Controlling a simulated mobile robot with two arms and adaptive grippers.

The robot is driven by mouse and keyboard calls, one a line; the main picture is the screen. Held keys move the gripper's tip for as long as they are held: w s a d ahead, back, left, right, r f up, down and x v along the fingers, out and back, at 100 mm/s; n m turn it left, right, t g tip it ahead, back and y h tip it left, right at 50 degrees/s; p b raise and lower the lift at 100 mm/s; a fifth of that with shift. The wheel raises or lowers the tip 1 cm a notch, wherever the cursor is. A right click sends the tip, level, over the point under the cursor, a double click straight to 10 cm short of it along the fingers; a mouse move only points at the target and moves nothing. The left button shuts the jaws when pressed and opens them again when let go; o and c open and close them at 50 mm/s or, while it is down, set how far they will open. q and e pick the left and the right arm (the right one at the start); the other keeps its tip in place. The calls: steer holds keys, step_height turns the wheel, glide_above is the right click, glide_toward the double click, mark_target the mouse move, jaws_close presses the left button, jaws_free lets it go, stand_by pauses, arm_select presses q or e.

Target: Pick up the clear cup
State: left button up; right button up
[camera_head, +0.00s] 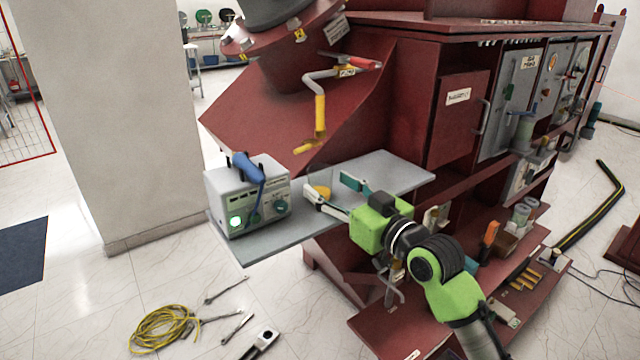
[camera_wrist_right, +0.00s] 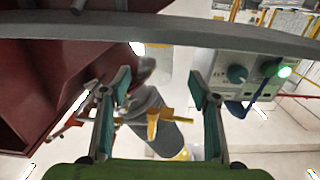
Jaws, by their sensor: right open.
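My right gripper (camera_head: 329,188) is open over the grey fold-out shelf (camera_head: 385,172), its fingers pointing toward the back left. In the right wrist view its two teal-padded fingers (camera_wrist_right: 160,90) stand wide apart with nothing gripped. My left gripper is not in view.
A grey box device (camera_head: 248,197) with a green light and blue handle stands on the shelf's left end. A crank with a yellow handle (camera_head: 320,115) hangs above the shelf. The red cabinet (camera_head: 455,150) is behind my arm. Yellow cable (camera_head: 163,328) and tools lie on the floor.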

mark_target(328, 182)
steer(key=p+x, duration=0.1)
steer(key=x, duration=0.1)
steer(key=p+x, duration=0.1)
steer(key=x, duration=0.1)
steer(key=shift+w+d, duration=0.2)
steer(key=shift+w, duration=0.25)
steer(key=shift+w+a+f, duration=0.1)
steer(key=shift+w+a, duration=0.15)
steer(key=shift+w, duration=0.05)
steer(key=c, duration=1.3)
